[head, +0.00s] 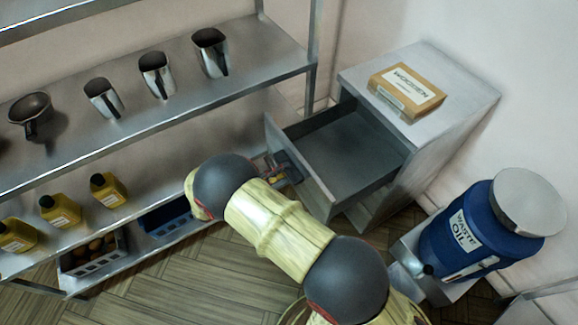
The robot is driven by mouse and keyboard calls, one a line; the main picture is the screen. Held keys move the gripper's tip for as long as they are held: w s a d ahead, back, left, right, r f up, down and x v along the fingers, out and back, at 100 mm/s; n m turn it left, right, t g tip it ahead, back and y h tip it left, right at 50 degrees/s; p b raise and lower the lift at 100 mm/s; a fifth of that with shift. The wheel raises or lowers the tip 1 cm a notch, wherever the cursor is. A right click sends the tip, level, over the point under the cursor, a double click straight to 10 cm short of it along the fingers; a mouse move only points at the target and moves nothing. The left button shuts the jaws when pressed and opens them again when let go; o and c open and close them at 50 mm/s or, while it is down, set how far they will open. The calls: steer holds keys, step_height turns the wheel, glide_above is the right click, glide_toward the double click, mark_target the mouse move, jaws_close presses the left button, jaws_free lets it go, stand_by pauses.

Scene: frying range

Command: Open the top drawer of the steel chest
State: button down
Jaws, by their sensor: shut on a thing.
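The steel chest (440,125) stands in the corner to the right of the shelf rack. Its top drawer (345,150) is pulled well out to the left, and the part of its inside that shows is empty. My gripper (288,172) is at the drawer's front panel (297,165), shut on the handle there. My own arm hides part of the gripper and the handle itself is too small to make out.
A cardboard box (407,90) lies on top of the chest. A blue waste oil drum (475,230) stands at the right. The steel rack (200,95) at the left holds metal jugs, yellow bottles (107,190) and crates. Wooden floor shows at the bottom left.

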steer(key=shift+f, duration=0.1)
steer(key=c, duration=1.9)
jaws_free()
steer(key=shift+a, duration=0.1)
steer(key=v, duration=1.2)
